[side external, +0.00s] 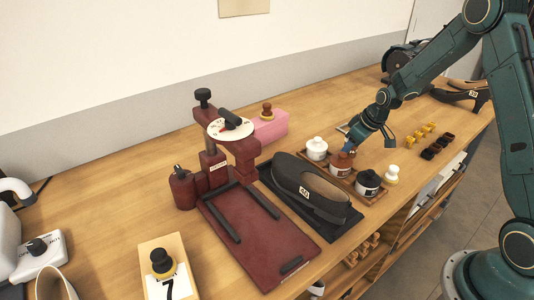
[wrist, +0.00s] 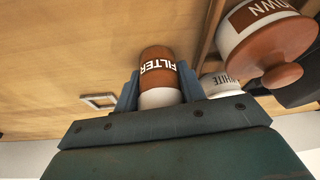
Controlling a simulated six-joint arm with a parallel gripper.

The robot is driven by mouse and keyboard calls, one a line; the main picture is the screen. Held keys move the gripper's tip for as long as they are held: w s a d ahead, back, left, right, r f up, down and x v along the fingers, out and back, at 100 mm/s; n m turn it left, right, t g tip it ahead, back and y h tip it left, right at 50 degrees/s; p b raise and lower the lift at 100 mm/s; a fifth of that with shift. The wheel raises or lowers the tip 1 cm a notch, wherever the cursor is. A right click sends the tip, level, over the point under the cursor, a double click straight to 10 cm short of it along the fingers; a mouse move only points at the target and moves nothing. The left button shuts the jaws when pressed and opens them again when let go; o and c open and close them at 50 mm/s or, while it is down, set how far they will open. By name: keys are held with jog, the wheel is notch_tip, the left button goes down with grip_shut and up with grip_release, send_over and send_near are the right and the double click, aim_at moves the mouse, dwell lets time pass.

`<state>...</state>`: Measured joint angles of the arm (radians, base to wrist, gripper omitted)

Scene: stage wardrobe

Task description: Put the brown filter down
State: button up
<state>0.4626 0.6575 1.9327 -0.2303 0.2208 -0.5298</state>
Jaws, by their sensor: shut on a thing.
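The brown filter (wrist: 157,68) is a small cylinder with a brown band lettered FILTER and a white lower part in the wrist view. My gripper (wrist: 158,84) is shut on it, with a blue finger on either side. In the side view my gripper (side external: 361,139) is just behind the row of jars, and the filter cannot be made out there. Whether the filter touches the table is not clear.
The brown jar (side external: 340,164) stands between the white jar (side external: 316,149) and black jar (side external: 368,184) on a wooden tray. A small metal frame (wrist: 98,101) lies on bare tabletop. A black shoe (side external: 308,186) and red press (side external: 262,245) stand left.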

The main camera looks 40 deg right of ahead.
jog(key=o, duration=1)
jog(key=shift+r, duration=0.1)
jog(key=v, duration=1.2)
